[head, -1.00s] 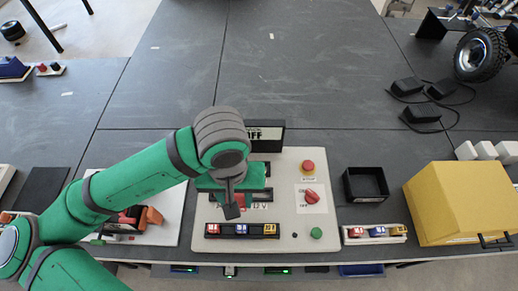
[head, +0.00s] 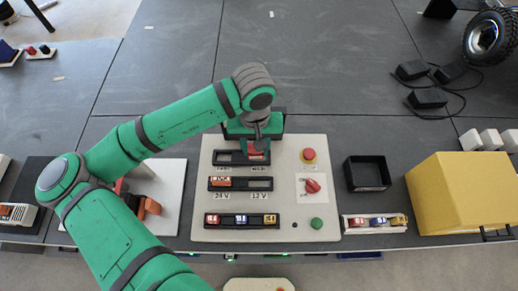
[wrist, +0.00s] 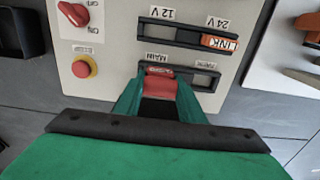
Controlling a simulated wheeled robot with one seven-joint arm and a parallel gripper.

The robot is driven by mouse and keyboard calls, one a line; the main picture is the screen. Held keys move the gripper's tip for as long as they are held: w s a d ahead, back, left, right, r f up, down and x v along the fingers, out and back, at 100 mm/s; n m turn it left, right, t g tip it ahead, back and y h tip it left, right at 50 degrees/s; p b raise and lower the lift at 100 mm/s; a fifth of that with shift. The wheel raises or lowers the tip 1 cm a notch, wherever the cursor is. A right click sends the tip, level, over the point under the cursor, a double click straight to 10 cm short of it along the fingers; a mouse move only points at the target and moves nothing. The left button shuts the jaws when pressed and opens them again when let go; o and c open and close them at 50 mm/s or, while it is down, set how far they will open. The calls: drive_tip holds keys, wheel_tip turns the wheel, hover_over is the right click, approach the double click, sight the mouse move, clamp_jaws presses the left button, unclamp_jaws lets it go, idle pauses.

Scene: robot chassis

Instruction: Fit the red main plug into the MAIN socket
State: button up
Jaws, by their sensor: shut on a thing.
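My gripper (wrist: 160,103) is shut on the red main plug (wrist: 161,86), with one green finger on each side of it. The plug is at the end of the upper black socket strip labelled MAIN (wrist: 200,78). I cannot tell whether it is fully seated. In the head view my gripper (head: 256,150) is over the right half of that strip (head: 229,158), and the red plug shows only as a small patch. The strip's other half is empty. The gripper hides part of the MAIN socket.
An orange link (head: 220,182) sits in the 24 V side of the strip below. A row of several numbered blocks (head: 241,220), a red stop button (head: 308,155), a red rotary switch (head: 312,186) and a green button (head: 316,223) share the pale panel. A black tray (head: 367,187) stands to the right.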

drive_tip(key=shift+w+d+f, duration=0.2)
drive_tip(key=shift+w+f, duration=0.3)
drive_tip(key=shift+f, duration=0.1)
drive_tip(key=shift+w+d+f, duration=0.2)
drive_tip(key=shift+w+f, duration=0.25)
drive_tip(key=shift+f, duration=0.15)
drive_tip(key=f, duration=0.3)
drive_tip(key=shift+w+d, duration=0.1)
drive_tip(key=shift+w, duration=0.1)
drive_tip(key=shift+c, duration=0.5)
drive_tip(key=shift+f, duration=0.35)
clamp_jaws()
drive_tip(key=o, duration=1.1)
unclamp_jaws()
drive_tip(key=shift+o, duration=0.2)
drive_tip(key=shift+r, duration=0.15)
